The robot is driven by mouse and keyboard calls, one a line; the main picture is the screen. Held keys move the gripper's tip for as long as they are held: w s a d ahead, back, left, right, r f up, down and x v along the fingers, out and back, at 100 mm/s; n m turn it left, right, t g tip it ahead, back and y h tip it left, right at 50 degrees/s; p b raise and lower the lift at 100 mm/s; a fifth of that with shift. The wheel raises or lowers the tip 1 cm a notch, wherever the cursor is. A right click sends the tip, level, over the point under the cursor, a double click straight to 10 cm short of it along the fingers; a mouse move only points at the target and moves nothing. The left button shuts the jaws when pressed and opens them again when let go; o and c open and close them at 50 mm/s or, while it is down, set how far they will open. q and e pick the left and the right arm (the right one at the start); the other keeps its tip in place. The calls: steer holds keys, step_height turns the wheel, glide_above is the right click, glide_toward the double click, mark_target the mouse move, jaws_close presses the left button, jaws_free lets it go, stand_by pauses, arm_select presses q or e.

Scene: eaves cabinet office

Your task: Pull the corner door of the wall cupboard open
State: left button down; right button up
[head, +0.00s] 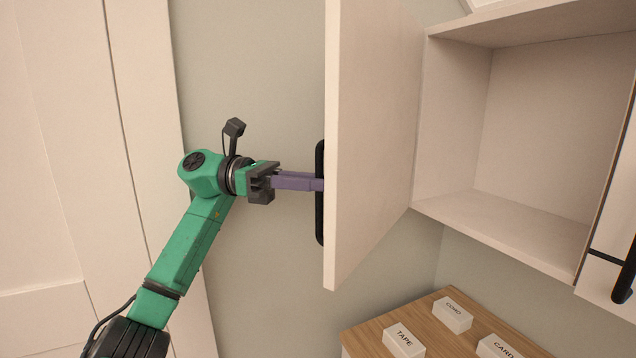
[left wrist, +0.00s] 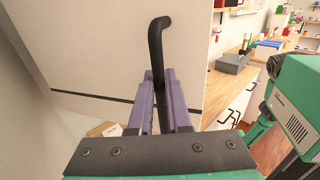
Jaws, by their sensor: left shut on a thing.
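The corner door (head: 372,135) of the wall cupboard (head: 535,130) stands swung wide open, its edge toward me in the head view. Its black bar handle (head: 320,195) is on the door's left side. My left gripper (head: 318,184) reaches it from the left, and its purple fingers are shut on the handle. In the left wrist view the handle (left wrist: 157,50) runs down between the two fingers (left wrist: 160,92), in front of the pale door face (left wrist: 95,50). The fingertips are partly hidden behind the door edge in the head view. My right gripper is not in view.
The cupboard's compartment is open and empty. A neighbouring door with a black handle (head: 626,275) is at the right edge. Below, a wooden-topped unit (head: 440,322) bears white labelled blocks, such as TAPE (head: 404,341). A pale panelled door (head: 60,150) stands at the left.

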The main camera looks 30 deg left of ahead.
arm_select(q)
steer(key=c, duration=0.9)
jaws_free()
steer(key=shift+o, duration=0.2)
steer(key=shift+r, duration=0.1)
steer(key=p, duration=0.6)
glide_toward(374, 49)
steer(key=s+d+r, duration=0.1)
steer(key=s+d, duration=0.1)
steer(key=d, duration=0.2)
steer(key=shift+w+a+r, duration=0.1)
steer(key=shift+w+a, duration=0.05)
steer(key=shift+a, duration=0.05)
jaws_close()
